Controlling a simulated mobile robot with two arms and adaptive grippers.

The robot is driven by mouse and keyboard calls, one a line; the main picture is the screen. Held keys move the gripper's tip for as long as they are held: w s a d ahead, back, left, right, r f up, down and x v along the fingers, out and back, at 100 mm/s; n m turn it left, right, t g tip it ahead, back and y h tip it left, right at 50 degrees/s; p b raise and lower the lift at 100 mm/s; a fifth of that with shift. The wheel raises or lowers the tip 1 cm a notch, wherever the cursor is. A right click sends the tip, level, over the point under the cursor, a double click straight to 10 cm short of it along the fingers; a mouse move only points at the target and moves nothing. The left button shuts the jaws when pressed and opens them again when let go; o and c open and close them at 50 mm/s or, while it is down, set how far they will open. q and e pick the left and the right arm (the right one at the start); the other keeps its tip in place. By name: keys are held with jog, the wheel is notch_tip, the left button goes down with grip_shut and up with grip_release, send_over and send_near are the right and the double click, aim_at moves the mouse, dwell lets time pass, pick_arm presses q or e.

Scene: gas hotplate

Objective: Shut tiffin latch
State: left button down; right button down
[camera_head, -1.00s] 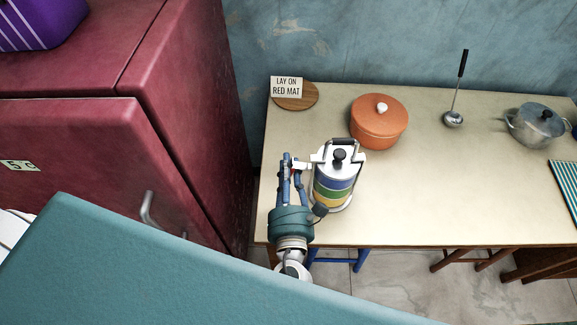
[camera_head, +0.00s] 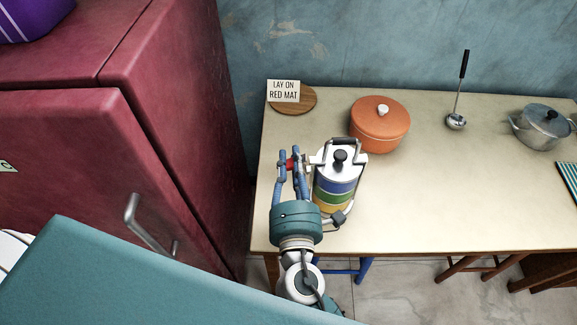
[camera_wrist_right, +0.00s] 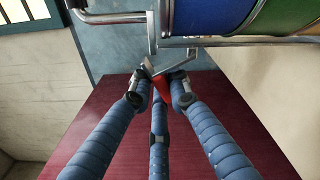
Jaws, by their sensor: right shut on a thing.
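The tiffin (camera_head: 335,184) stands upright near the front left of the table, with blue, green and yellow tiers, a white lid with a black knob, and a metal frame with a dark handle. It also shows at the top of the right wrist view (camera_wrist_right: 205,17). My right gripper (camera_head: 292,156) is at the tiffin's left side, its blue fingers shut on the red latch tab (camera_wrist_right: 160,85). The latch's metal arm (camera_wrist_right: 172,62) slants up from the fingers toward the frame. The fingers hide part of the tab. My left gripper is not in view.
An orange pot (camera_head: 379,126) stands behind the tiffin to the right. A ladle (camera_head: 457,120), a grey pot (camera_head: 540,128) and a striped cloth (camera_head: 570,180) lie farther right. A sign (camera_head: 283,91) leans by a round wooden board (camera_head: 302,103). A red fridge (camera_head: 150,130) stands left. The table's middle is clear.

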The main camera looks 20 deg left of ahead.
jog(key=m, duration=0.1)
jog(key=d+m+b, duration=0.1)
jog(key=m, duration=0.1)
jog(key=r+m, duration=0.1)
jog(key=m, duration=0.1)
jog(key=shift+w+d+b, duration=0.25)
jog(key=shift+d+b, duration=0.05)
jog(key=shift+b, duration=0.1)
dwell(0.3)
jog(key=c, duration=1.6)
grip_release()
jog(key=shift+r, duration=0.1)
jog(key=v, duration=1.2)
